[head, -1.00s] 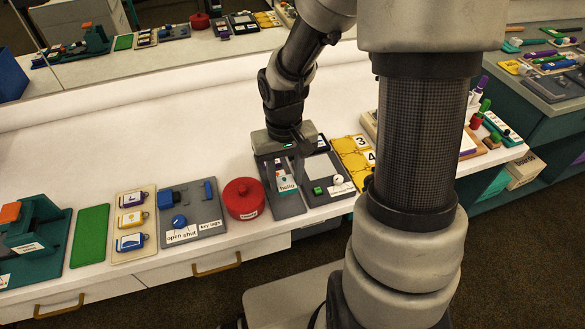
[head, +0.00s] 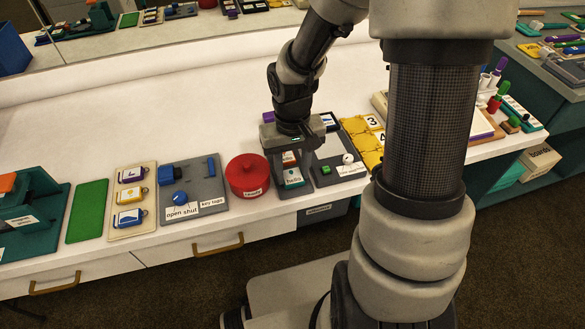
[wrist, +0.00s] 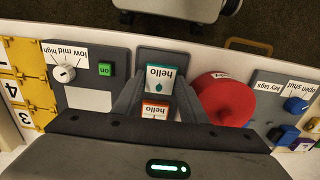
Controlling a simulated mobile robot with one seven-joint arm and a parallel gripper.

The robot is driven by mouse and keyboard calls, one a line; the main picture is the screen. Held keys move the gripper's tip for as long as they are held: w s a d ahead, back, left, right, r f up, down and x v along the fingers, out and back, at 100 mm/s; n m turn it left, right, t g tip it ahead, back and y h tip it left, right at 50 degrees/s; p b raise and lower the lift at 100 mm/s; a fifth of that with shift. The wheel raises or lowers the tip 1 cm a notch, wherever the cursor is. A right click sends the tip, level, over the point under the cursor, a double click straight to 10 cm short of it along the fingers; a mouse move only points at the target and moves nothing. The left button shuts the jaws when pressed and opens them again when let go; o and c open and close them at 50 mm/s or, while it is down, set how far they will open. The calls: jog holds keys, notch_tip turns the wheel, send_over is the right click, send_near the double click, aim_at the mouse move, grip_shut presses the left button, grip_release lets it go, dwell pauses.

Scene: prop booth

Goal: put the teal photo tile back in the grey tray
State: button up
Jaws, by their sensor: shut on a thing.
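I cannot tell whether the tile touches the tray floor. An orange tile (wrist: 155,110) lies behind the teal one, partly hidden by my gripper. A purple piece (head: 268,117) shows at the far end. My fingers and palm hide most of the tray.
A red lidded pot (head: 247,177) stands close to the left of the tray. A grey panel with a green button (head: 319,182) and a knob (head: 347,158) adjoins on the right. The white table behind is clear.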

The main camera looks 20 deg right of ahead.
dwell(0.3)
jog(key=o, duration=1.1)
jog(key=shift+r, duration=0.1)
notch_tip(320, 180, up, 17)
jog(key=p, duration=0.4)
jog(key=shift+r+p, duration=0.15)
jog(key=shift+p, duration=0.25)
